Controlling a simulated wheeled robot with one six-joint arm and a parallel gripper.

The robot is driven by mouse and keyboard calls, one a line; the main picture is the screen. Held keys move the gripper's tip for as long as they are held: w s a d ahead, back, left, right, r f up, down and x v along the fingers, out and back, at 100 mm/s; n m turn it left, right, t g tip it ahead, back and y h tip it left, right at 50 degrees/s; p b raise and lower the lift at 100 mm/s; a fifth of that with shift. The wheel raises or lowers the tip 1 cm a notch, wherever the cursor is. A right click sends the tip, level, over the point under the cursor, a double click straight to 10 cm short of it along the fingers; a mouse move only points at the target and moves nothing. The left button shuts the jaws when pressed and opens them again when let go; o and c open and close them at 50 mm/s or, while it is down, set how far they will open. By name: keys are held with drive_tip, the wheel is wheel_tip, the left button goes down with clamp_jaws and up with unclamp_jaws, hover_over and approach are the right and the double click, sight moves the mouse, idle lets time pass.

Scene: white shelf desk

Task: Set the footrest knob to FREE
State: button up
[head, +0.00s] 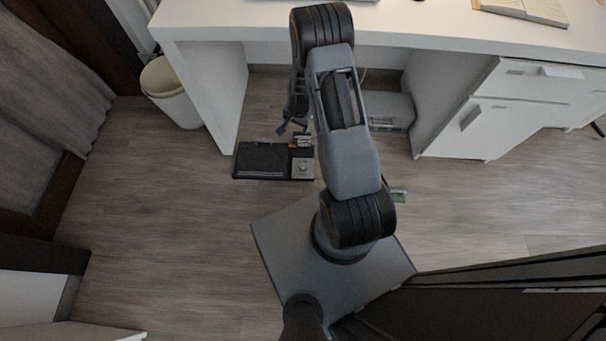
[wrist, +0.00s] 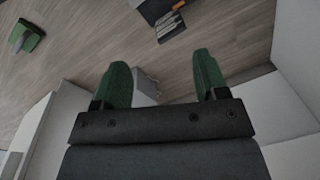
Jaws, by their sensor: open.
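The footrest (head: 262,158) is a dark, flat pad on the floor in front of the desk opening. A small grey panel with a round knob (head: 303,167) sits at its right end in the head view. The knob's setting is too small to read. My gripper (head: 293,128) hangs just beyond the footrest, apart from the knob. In the wrist view, its two green fingers (wrist: 162,80) are spread with nothing between them. A dark piece (wrist: 155,8), perhaps part of the footrest, shows at the top edge there; the knob is not clearly visible in that view.
A small striped object (head: 302,141) lies behind the knob panel and shows in the wrist view (wrist: 171,27). A green object (head: 398,195) lies right of my arm. The white desk (head: 205,85) overhangs a grey box (head: 390,110). A bin (head: 172,92) stands left. Floor left of the footrest is clear.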

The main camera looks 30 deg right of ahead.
drive_tip(key=m+b, duration=0.2)
drive_tip(key=b, duration=0.2)
approach(303, 165)
drive_tip(key=shift+g, duration=0.3)
drive_tip(key=f+b, duration=0.2)
drive_tip(key=f, duration=0.1)
drive_tip(key=f+b, duration=0.2)
drive_tip(key=f, duration=0.1)
drive_tip(key=f+b, duration=0.2)
drive_tip(key=f, duration=0.1)
drive_tip(key=shift+w+a+f+b, duration=0.2)
drive_tip(key=shift+w+f+b, duration=0.05)
drive_tip(key=shift+b, duration=0.1)
drive_tip(key=shift+c, duration=0.3)
drive_tip(key=c, duration=0.9)
drive_tip(key=shift+w, duration=0.1)
